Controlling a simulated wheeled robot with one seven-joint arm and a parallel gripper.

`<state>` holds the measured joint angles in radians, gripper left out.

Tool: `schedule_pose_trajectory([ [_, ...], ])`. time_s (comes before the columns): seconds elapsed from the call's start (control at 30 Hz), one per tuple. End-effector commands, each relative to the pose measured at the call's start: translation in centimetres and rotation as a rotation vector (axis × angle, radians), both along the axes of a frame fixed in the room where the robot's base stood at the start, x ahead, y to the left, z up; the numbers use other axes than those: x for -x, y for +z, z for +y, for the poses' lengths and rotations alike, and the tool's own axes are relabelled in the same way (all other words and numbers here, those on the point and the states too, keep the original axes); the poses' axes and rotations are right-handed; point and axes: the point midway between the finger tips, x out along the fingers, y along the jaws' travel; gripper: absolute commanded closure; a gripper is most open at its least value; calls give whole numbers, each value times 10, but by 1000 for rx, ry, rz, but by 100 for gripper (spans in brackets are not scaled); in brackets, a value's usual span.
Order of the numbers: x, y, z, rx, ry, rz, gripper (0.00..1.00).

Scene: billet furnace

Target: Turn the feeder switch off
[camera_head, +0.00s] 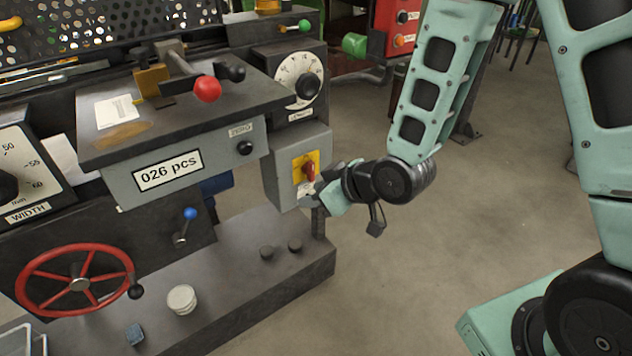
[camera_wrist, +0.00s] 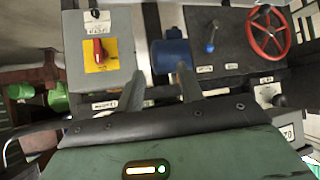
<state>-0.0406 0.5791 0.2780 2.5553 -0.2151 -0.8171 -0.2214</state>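The switch is a red knob (camera_head: 310,171) on a yellow plate (camera_head: 297,167), on the front of a grey box at the machine's right end. The knob looks roughly upright. It also shows in the wrist view (camera_wrist: 98,50), at the upper left, with a small label by the plate that I cannot read. My gripper (camera_head: 313,197) is close to the box's lower front in the head view, just below the knob. In the wrist view my gripper's two fingers (camera_wrist: 162,86) are apart with nothing between them, and the knob lies left of them, untouched.
A round dial (camera_head: 299,79) sits above the box. A counter panel reading "026 pcs" (camera_head: 168,171), a red-balled lever (camera_head: 207,89), a blue-knobbed lever (camera_head: 188,215) and a red handwheel (camera_head: 79,284) are to the left. Open floor (camera_head: 410,260) lies to the right.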

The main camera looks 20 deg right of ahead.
Motion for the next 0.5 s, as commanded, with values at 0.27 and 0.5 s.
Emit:
schedule_pose_trajectory([
  [0.27, -30, -77, -50, -199, -125, -314, 63],
  [0.5, -27, -98, -95, -313, -255, -535, 63],
])
